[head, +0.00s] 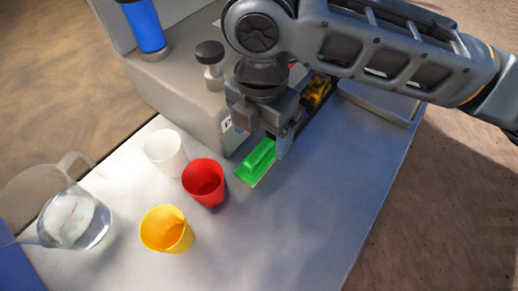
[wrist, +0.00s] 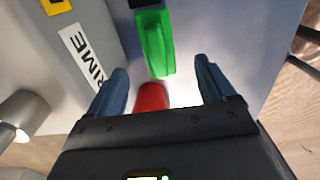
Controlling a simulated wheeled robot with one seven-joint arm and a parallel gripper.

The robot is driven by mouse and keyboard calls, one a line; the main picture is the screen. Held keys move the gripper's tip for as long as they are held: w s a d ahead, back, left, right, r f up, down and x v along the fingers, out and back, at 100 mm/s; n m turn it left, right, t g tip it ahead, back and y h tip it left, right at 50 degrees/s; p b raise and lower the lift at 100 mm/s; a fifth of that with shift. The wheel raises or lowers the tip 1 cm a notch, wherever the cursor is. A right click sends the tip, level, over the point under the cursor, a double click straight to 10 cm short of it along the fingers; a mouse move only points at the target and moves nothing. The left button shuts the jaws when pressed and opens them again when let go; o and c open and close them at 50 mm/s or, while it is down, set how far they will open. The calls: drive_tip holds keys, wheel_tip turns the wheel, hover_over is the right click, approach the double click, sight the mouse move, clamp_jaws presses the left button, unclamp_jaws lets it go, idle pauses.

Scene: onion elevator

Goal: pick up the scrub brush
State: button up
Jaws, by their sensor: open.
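The green scrub brush (head: 258,161) lies on the light table, right of the red cup, in the head view. In the wrist view the brush (wrist: 155,44) shows ahead of my fingers, between their lines. My gripper (head: 264,143) points down close over the far part of the brush, and hides some of it. In the wrist view my gripper (wrist: 163,78) has its two blue fingers wide apart with nothing held between them. I cannot tell the exact height gap to the brush.
A grey box-like appliance (head: 180,85) stands close left of my gripper. A red cup (head: 204,183), white cup (head: 165,152), yellow cup (head: 167,229) and glass pitcher (head: 66,207) stand to the left. A grey tray (head: 380,104) lies behind. The table's right front is clear.

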sight(259, 151)
drive_tip(key=shift+w+a+f+p, duration=0.1)
drive_tip(key=shift+f+p, duration=0.2)
drive_tip(key=shift+f, duration=1.45)
drive_tip(key=shift+a+f+p, duration=0.1)
drive_tip(key=shift+f+p, duration=0.15)
drive_tip(key=shift+f, duration=1.5)
drive_tip(key=c, duration=1.2)
